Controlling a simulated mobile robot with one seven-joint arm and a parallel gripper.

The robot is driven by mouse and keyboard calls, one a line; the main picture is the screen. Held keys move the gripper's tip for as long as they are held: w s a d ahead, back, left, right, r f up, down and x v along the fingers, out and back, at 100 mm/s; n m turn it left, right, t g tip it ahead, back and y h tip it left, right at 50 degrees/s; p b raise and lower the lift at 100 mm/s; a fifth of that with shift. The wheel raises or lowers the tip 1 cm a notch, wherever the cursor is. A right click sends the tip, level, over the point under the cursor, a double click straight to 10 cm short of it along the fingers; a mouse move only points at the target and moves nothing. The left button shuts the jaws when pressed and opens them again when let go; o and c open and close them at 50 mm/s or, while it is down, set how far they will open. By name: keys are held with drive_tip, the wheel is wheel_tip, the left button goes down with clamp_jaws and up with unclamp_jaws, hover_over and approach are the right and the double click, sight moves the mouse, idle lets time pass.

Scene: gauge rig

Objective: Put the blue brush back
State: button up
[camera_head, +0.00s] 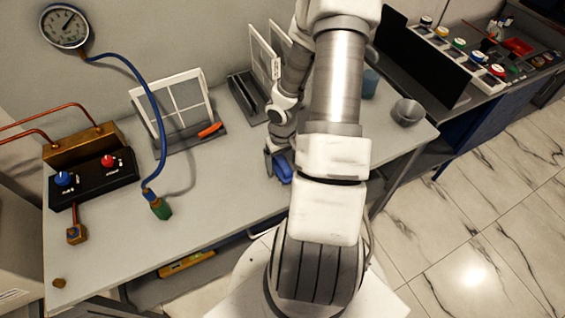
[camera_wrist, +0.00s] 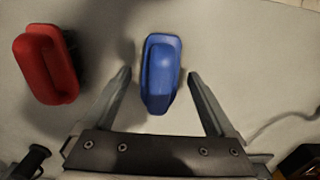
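The blue brush (camera_wrist: 161,72) lies on the grey table in the wrist view, its long handle pointing roughly along my fingers. It also shows in the head view (camera_head: 283,170), beside my gripper and partly covered by it. My gripper (camera_wrist: 158,75) is open, with one finger on each side of the brush and a gap on both sides. I cannot tell how high the fingers are above the table. A red brush (camera_wrist: 46,64) lies to the left in the wrist view, outside the fingers. My arm seems to hide it in the head view.
On the table (camera_head: 225,205) stand a framed pane (camera_head: 178,105) with an orange-handled item in front, a black valve box (camera_head: 95,180), and a hose with a green end (camera_head: 160,208). A grey bowl (camera_head: 407,112) is at the right. The table's front middle is clear.

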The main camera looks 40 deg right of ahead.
sight(283, 161)
drive_tip(key=shift+r, duration=0.1)
wheel_tip(283, 161, up, 12)
drive_tip(key=p, duration=0.3)
idle(0.7)
